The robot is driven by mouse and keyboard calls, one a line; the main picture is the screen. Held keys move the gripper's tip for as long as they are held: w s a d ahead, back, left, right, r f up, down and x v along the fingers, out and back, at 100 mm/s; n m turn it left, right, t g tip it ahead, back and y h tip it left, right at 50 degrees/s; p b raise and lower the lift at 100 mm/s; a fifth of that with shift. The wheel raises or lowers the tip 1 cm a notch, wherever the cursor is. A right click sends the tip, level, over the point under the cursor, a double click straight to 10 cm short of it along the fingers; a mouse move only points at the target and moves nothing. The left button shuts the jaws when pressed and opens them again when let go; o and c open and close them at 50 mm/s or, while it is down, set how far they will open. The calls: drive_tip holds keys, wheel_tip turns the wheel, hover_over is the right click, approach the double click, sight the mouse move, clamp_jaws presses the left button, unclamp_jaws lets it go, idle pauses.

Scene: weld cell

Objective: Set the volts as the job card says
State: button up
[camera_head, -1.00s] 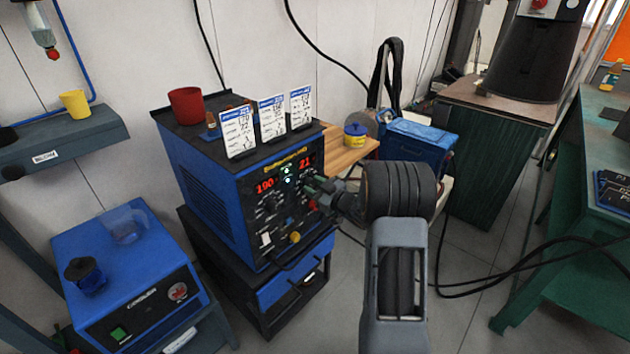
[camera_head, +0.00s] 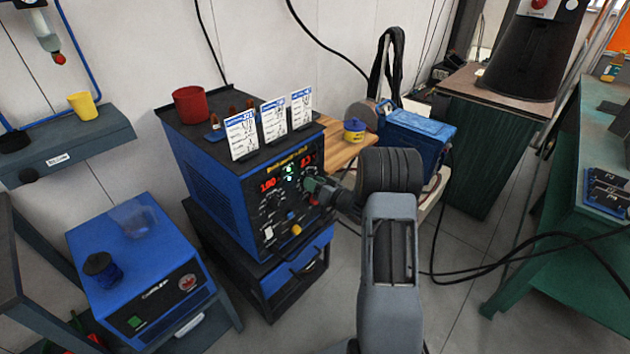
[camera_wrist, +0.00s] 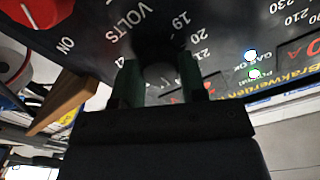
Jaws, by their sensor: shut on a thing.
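The blue welding machine (camera_head: 212,187) stands left of centre, its front panel facing my arm. Three white job cards stand on top: left card (camera_head: 241,134), middle card (camera_head: 274,119) and right card (camera_head: 301,108). Their writing is too small to read. My gripper (camera_head: 314,187) is at the panel's right side. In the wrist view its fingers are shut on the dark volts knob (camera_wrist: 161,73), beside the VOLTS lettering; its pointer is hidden.
A red cup (camera_head: 188,106) stands on the machine. A blue cooler (camera_head: 140,265) is at lower left. Black cables cross the floor at right.

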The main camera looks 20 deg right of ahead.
drive_tip(key=shift+r+m, duration=0.1)
drive_tip(key=shift+m, duration=0.3)
drive_tip(key=o, duration=0.9)
drive_tip(key=v, duration=1.3)
drive_tip(key=shift+s+d+p, duration=0.15)
drive_tip(key=shift+s+p, duration=0.2)
